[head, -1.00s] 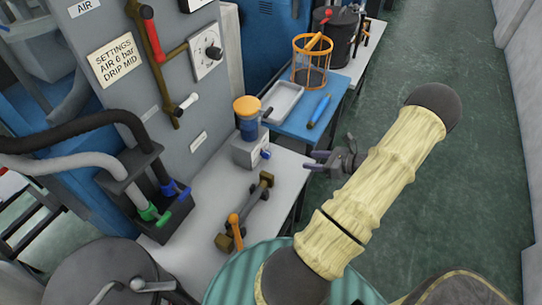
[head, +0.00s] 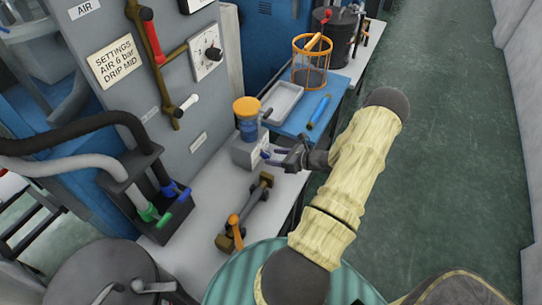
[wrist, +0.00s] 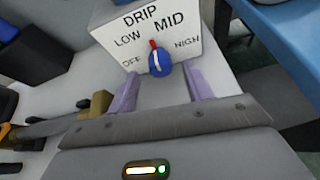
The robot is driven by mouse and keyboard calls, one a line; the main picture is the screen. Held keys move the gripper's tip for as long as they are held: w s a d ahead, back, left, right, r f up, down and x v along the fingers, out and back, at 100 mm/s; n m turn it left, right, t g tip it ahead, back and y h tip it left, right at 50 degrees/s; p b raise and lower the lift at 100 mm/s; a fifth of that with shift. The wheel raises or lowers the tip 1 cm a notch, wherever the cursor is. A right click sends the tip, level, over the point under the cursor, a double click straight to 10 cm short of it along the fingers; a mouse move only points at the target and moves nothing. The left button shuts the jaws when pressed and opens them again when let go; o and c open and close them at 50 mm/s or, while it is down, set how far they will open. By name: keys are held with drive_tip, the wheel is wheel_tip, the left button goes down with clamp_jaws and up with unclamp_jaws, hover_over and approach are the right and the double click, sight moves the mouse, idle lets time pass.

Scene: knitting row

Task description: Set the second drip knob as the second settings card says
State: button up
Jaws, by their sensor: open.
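The settings card (head: 117,61) on the grey panel reads "AIR 6 bar, DRIP MID" in the head view. The drip unit is a pale box (head: 249,150) with an amber-capped blue cup (head: 247,118) on the white bench. In the wrist view its face (wrist: 110,32) reads DRIP, with OFF, LOW, MID and HIGH around a blue knob (wrist: 160,65). The knob's red-tipped pointer is up, roughly between LOW and MID. My gripper (head: 275,158) is open; its purple fingers (wrist: 162,93) stand either side of the knob in the picture, apart from it. Contact is not visible.
A brass-ended fitting (head: 258,200) with an orange handle lies on the bench in front of the drip unit. The floor at right is clear.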

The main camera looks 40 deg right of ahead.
drive_tip(key=shift+x, duration=1.35)
drive_tip(key=c, duration=1)
drive_tip(key=shift+o, duration=0.2)
drive_tip(key=shift+d+m+y+p, duration=0.15)
drive_tip(key=shift+m+y+p, duration=0.4)
drive_tip(key=shift+m, duration=0.45)
drive_tip(key=shift+m+g+y, duration=0.4)
drive_tip(key=shift+m+y, duration=0.35)
drive_tip(key=shift+m, duration=0.35)
drive_tip(key=shift+d, duration=0.1)
